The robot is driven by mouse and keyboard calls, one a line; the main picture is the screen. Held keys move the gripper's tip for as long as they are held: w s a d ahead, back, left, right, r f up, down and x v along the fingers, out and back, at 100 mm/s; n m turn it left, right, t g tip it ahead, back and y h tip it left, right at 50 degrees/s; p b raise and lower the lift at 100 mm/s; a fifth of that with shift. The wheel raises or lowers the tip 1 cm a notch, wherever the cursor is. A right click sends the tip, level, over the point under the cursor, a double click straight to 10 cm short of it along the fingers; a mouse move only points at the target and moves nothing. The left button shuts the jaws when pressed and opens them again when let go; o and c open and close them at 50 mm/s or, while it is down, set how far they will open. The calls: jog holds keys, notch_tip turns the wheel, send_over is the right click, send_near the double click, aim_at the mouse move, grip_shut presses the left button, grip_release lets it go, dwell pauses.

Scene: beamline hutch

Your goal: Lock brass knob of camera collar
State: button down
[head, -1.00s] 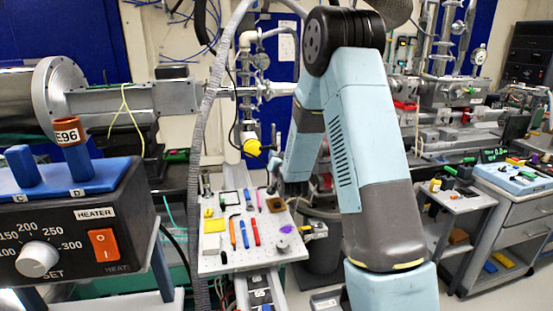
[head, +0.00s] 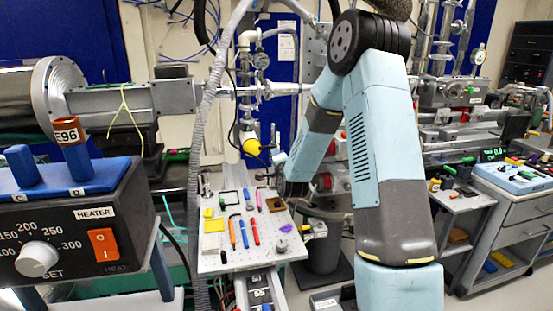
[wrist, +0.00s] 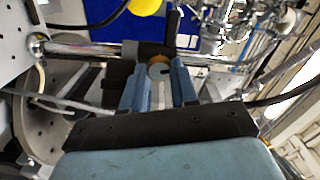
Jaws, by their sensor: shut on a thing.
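The brass knob (wrist: 158,70) shows in the wrist view as a small round brass-and-grey piece. It sits between the two blue fingertips of my gripper (wrist: 160,80), which are closed on its sides. The black camera collar (wrist: 150,50) is just beyond the knob, at a shiny horizontal rod (wrist: 85,47). The fingers and the knob's edges partly hide it. In the head view my wrist is near the yellow part (head: 256,147), above the back of the pegboard. Knob and collar cannot be made out there.
A perforated tool board (head: 225,262) with several tools lies below my wrist. A grey hose (head: 205,130) runs down to its left. The heater box (head: 85,235) stands at the front left. A black cable (wrist: 250,102) crosses right of the fingers in the wrist view.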

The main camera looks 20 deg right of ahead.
jog(key=shift+d+f+m, duration=0.15)
jog(key=shift+d+m, duration=0.1)
jog(key=shift+m, duration=0.65)
jog(key=c, duration=1.2)
grip_release()
jog(key=o, duration=0.3)
jog(key=shift+s+a, duration=0.1)
jog(key=shift+o, duration=0.2)
